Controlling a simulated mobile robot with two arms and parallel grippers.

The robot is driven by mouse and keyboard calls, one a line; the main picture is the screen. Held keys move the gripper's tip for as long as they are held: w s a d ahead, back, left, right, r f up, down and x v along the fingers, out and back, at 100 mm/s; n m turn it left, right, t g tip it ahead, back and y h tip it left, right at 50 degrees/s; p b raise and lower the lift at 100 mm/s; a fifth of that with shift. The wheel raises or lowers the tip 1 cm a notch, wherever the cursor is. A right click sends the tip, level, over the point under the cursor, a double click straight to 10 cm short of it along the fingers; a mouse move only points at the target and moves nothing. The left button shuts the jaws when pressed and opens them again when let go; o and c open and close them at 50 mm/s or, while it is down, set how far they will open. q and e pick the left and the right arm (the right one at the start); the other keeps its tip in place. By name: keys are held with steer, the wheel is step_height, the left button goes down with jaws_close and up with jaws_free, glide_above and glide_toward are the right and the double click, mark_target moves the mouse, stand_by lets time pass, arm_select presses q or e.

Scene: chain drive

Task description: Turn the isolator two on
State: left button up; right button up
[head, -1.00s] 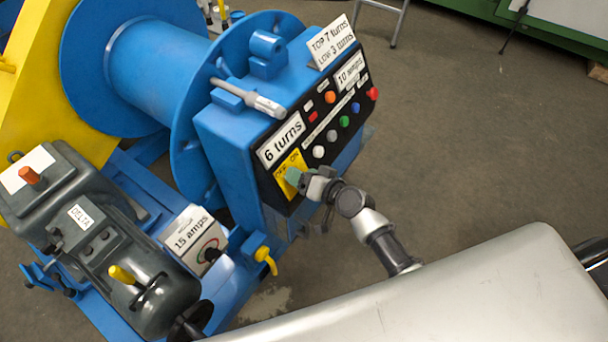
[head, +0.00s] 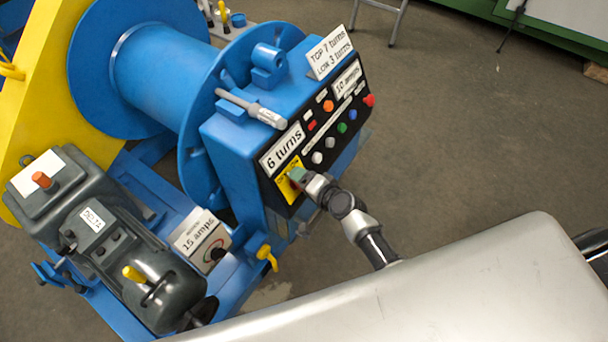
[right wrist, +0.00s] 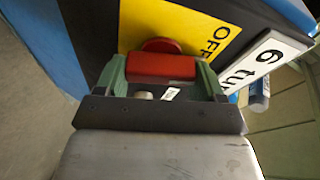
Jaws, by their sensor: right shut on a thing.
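The red isolator knob (right wrist: 160,67) sits on a yellow plate (right wrist: 185,22) marked OFF in the right wrist view. In the head view the yellow plate (head: 282,186) is at the lower left of the black control panel, under the "6 turns" label. My right gripper (head: 297,176) reaches the plate from the lower right and hides the knob there. In the right wrist view its green fingers (right wrist: 160,78) are shut on the knob's red handle, one on each side. The knob's exact setting is hard to read. My left gripper is not in view.
The panel (head: 318,125) carries several coloured buttons close above the gripper. A blue drum (head: 160,68) stands behind at left. A "15 amps" box (head: 200,240) with a dial and a dark grey machine (head: 110,240) stand lower left. Open floor (head: 480,140) lies at right.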

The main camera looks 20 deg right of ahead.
steer(key=m+g+p, duration=0.1)
steer(key=m+p, duration=0.4)
steer(key=m, duration=0.1)
steer(key=shift+h, duration=0.3)
steer(key=shift+s+m+g+p, duration=0.1)
steer(key=shift+m+g+p, duration=0.3)
steer(key=shift+m+p, duration=0.75)
steer(key=shift+f+m+g+p, duration=0.25)
steer(key=shift+m+p, duration=0.35)
steer(key=shift+m, duration=0.55)
steer(key=shift+s, duration=0.1)
steer(key=o, duration=0.9)
steer(key=shift+o, duration=0.2)
